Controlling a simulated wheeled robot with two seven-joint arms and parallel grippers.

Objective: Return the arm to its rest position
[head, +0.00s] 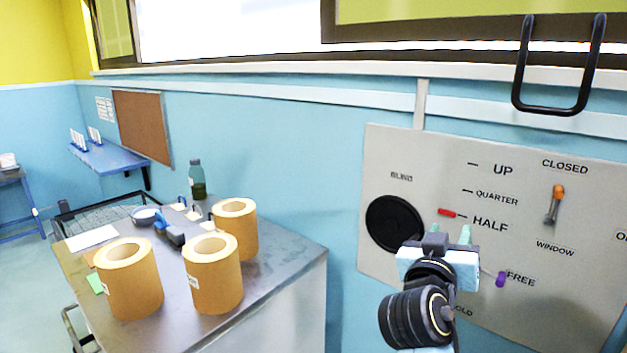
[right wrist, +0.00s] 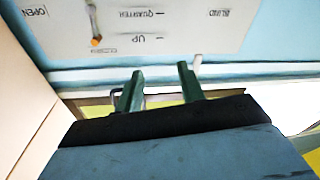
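My right gripper (head: 452,236) is raised in front of the wall control panel (head: 430,150), near the HALF and FREE labels. In the right wrist view its two green fingers (right wrist: 158,90) stand apart with nothing between them. The panel also shows upside down in the right wrist view (right wrist: 180,25). It carries a black round knob (head: 394,224), a red pointer (head: 449,212) by HALF, an orange-tipped lever (head: 554,205) by CLOSED, and a purple-tipped lever (head: 501,279) by FREE. I cannot tell whether the gripper touches the panel. My left gripper does not show.
Three kraft rolls (head: 128,278) stand on a grey-topped counter (head: 270,262) at the left, with a dark green bottle (head: 197,180) behind them. A black U-shaped handle (head: 557,108) hangs at the upper right. A blue shelf (head: 110,157) is on the far wall.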

